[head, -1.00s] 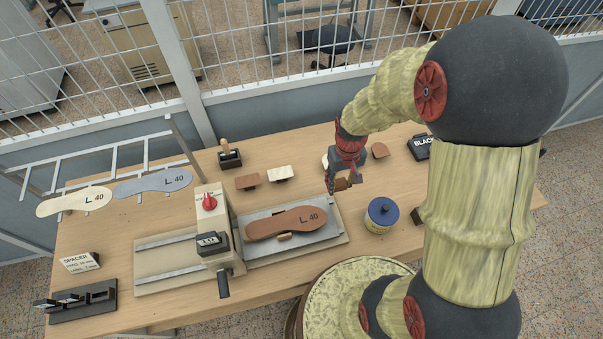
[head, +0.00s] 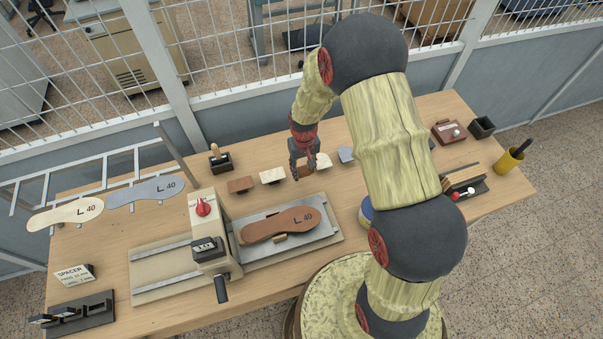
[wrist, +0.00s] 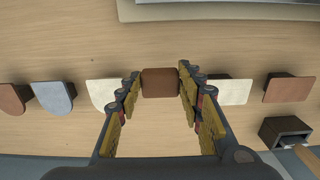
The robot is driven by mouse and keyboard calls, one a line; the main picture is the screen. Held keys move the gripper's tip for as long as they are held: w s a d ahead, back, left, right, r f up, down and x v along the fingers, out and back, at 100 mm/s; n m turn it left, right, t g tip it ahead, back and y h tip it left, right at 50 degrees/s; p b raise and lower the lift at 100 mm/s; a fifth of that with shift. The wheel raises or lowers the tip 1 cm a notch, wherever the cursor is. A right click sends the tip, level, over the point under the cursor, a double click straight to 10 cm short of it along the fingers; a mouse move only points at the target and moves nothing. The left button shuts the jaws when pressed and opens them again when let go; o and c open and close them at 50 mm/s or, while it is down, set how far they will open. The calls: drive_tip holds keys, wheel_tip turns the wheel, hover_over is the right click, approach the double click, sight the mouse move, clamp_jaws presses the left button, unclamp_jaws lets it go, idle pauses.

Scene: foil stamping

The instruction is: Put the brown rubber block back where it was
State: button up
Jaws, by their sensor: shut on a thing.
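The dark brown rubber block (wrist: 160,83) is between the fingertips of my gripper (wrist: 159,76) in the wrist view. In the head view my gripper (head: 302,172) points down over the back part of the table, shut on the brown block (head: 305,171), which is partly hidden by the fingers. The block sits in a gap in a row of blocks, between a cream block (head: 272,176) and another cream block (head: 323,161). I cannot tell whether its underside touches the table.
The row also holds a reddish-brown block (head: 241,185) and a grey block (head: 346,154). A black holder (head: 220,162) stands behind its left end. In front is the stamping press (head: 207,235) with a brown insole (head: 280,224) on its bed.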

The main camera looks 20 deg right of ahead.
sight(302, 174)
drive_tip(key=shift+w+a+f, duration=0.2)
drive_tip(key=shift+w+f, duration=0.2)
drive_tip(key=shift+f, duration=1.7)
drive_tip(key=shift+f, duration=0.2)
drive_tip(key=o, duration=1.1)
drive_tip(key=shift+r, duration=0.15)
